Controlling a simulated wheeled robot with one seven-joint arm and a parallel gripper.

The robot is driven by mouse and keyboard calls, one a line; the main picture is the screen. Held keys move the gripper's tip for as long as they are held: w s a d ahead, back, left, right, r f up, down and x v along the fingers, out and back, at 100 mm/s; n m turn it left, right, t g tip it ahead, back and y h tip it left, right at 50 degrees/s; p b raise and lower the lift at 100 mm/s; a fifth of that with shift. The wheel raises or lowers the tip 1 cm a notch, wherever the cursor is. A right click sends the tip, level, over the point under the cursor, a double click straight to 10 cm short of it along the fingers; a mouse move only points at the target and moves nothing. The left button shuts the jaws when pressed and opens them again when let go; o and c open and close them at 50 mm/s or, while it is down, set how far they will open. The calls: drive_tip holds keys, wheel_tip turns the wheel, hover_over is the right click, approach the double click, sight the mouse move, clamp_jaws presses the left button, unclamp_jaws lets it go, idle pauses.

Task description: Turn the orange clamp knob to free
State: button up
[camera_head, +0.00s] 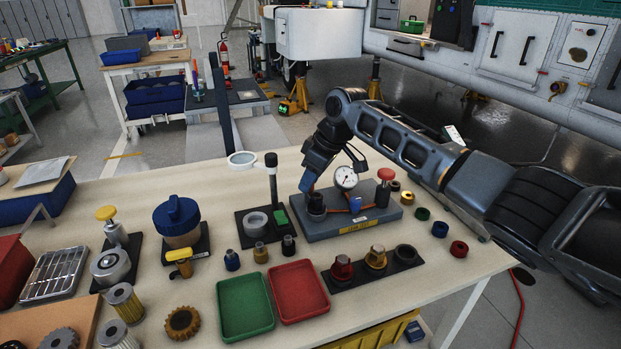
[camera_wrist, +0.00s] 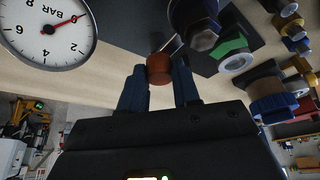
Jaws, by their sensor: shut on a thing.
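The orange clamp knob (camera_wrist: 159,68) sits between my gripper's two blue fingertips in the wrist view. My gripper (camera_wrist: 159,80) is shut on it, one finger on each side. In the head view my gripper (camera_head: 312,184) reaches down at the left end of the blue-grey leak test fixture (camera_head: 350,224), just above a dark round fitting (camera_head: 316,205). The fingers and wrist hide the knob there. A white pressure gauge (camera_head: 346,177) stands beside my gripper and shows large in the wrist view (camera_wrist: 48,30).
A red-topped post (camera_head: 386,176) stands at the fixture's right end. A black stand (camera_head: 271,180) is close on the left. Green (camera_head: 245,306) and red (camera_head: 298,291) trays and a rack of coloured fittings (camera_head: 373,268) lie in front. Small rings lie to the right.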

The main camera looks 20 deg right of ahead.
drive_tip(key=shift+c, duration=0.8)
drive_tip(key=shift+r+p, duration=0.1)
drive_tip(key=shift+p, duration=0.4)
drive_tip(key=m+p, duration=0.1)
drive_tip(key=p, duration=0.1)
drive_tip(key=m+h+p, duration=0.1)
drive_tip(key=m+p, duration=0.1)
drive_tip(key=shift+s+a+r+t, duration=0.1)
drive_tip(key=shift+a+r+t, duration=0.05)
drive_tip(key=shift+t, duration=0.15)
drive_tip(key=m+h+p, duration=0.1)
drive_tip(key=m+p, duration=0.1)
drive_tip(key=m+h+p, duration=0.1)
drive_tip(key=m+p, duration=0.1)
drive_tip(key=m, duration=0.1)
drive_tip(key=shift+a+m+t+p, duration=0.15)
drive_tip(key=shift+m+t+p, duration=0.15)
drive_tip(key=shift+p, duration=0.05)
drive_tip(key=m, duration=0.1)
drive_tip(key=m+h, duration=0.1)
drive_tip(key=m, duration=0.1)
drive_tip(key=m+h, duration=0.1)
drive_tip(key=m, duration=0.1)
drive_tip(key=shift+a+f+p, duration=0.1)
drive_tip(key=shift+f+p, duration=0.2)
drive_tip(key=shift+f, duration=0.05)
drive_tip(key=shift+m+g+h+b, duration=0.65)
drive_tip(key=shift+m+b, duration=0.2)
drive_tip(key=shift+m, duration=1.35)
drive_tip(key=shift+r, duration=0.1)
